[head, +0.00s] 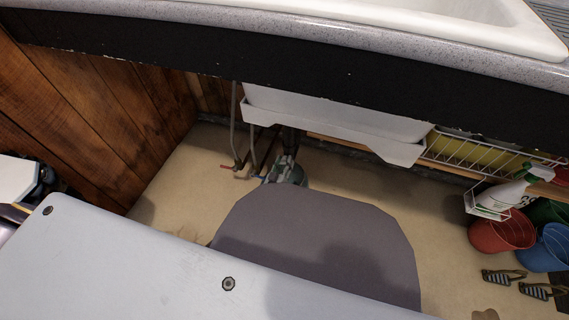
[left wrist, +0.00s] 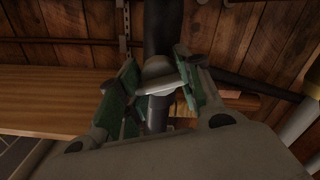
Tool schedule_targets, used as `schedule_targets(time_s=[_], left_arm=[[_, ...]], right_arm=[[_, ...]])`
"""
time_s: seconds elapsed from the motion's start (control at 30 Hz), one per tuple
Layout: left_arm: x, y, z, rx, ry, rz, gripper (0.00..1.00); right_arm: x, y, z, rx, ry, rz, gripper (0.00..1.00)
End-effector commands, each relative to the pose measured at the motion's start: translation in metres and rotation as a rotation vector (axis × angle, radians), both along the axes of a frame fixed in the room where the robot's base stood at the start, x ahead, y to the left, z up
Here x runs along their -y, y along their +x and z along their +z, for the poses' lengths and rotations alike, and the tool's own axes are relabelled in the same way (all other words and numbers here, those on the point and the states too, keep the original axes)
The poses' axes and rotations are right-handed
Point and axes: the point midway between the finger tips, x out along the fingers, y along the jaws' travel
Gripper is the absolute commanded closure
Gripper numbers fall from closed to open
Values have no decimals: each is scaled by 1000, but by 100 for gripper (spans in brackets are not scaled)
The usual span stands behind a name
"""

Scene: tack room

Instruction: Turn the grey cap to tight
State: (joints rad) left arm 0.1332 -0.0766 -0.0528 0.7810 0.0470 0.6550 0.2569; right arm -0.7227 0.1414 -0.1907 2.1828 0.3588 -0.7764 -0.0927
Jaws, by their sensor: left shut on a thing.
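The grey cap (left wrist: 158,74) is between the green-padded fingers of my left gripper (left wrist: 160,66) in the left wrist view. It sits around a dark upright pipe (left wrist: 162,28), with a narrower grey section on its other side. My left gripper is shut on the cap. In the head view my left gripper (head: 285,171) is small, under the sink beside the pipes, and the cap cannot be made out there. Any mark showing how tight the cap is cannot be seen. My right gripper is in neither view.
The sink counter (head: 300,22) overhangs the space, with a white basin box (head: 335,112) below it. Thin pipes with a red-handled valve (head: 229,167) stand left of the gripper. A wire rack (head: 470,155), spray bottle (head: 505,195) and red bucket (head: 500,232) stand right.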

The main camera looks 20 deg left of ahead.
Motion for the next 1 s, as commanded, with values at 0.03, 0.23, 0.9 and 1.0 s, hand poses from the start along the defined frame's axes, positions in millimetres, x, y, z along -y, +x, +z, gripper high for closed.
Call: schedule_targets(time_s=[0.03,0.23,0.9,1.0], left_arm=[[0,-1,-1,0,38,1,88],[-1,0,-1,5,192,1,88],[0,-1,-1,12,381,0,88],[0,-1,-1,11,381,-1,88]], right_arm=[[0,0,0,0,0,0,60],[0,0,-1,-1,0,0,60],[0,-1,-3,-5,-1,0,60],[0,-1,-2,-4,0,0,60]])
